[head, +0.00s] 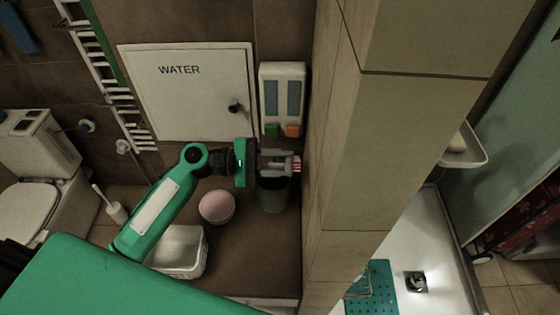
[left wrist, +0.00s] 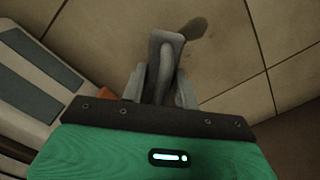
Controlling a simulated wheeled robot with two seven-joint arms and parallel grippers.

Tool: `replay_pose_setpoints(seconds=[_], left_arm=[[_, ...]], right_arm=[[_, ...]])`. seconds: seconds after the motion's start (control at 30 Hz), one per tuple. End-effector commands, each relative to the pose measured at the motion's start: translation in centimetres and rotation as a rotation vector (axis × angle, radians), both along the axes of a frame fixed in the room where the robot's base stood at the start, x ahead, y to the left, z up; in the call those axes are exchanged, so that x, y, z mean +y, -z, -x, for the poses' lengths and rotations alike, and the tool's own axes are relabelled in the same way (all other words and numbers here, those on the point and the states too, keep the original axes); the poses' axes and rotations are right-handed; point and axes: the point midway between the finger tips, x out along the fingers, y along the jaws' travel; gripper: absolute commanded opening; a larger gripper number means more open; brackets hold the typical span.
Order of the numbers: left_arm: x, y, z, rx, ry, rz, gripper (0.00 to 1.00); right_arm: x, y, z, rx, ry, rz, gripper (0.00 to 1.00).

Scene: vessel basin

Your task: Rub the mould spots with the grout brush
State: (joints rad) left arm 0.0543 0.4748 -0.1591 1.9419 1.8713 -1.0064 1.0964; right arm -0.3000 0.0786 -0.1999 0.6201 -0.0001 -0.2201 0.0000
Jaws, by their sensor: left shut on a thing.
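My left gripper (head: 281,163) is shut on the grout brush, whose pink-red bristles (head: 296,164) face the tiled wall (head: 326,140) at the right. In the left wrist view the grey back of the brush (left wrist: 164,58) stands up between the fingers (left wrist: 160,84). A dark mould spot (left wrist: 197,27) shows on the beige tiles just beyond the brush's upper right. The brush may hide part of it. I cannot tell whether the bristles touch the wall. My right gripper is out of view.
A wall dispenser (head: 282,98) and a white WATER panel (head: 190,95) are behind my left gripper. Below are a dark bin (head: 273,197), a pink bowl (head: 216,207) and a white basin (head: 181,252). A toilet (head: 28,205) stands at left.

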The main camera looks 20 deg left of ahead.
Motion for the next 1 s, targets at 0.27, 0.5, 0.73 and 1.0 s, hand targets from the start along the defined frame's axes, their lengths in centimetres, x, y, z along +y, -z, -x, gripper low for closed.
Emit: replay_pose_setpoints(seconds=[0.27, 0.5, 0.73, 1.0], left_arm=[[-0.5, 0.0, -0.2, 0.000, 0.000, 0.000, 0.09], [-1.0, -0.1, -0.3, 0.000, -0.001, 0.001, 0.09], [-1.4, -0.1, -0.4, 0.000, -0.001, 0.001, 0.09], [-1.9, 0.0, -0.6, 0.000, 0.000, 0.000, 0.09]], right_arm=[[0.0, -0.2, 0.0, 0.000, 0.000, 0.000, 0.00], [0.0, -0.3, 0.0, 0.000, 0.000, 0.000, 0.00], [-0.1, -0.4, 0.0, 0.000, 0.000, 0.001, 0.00], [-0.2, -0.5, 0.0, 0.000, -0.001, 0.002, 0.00]])
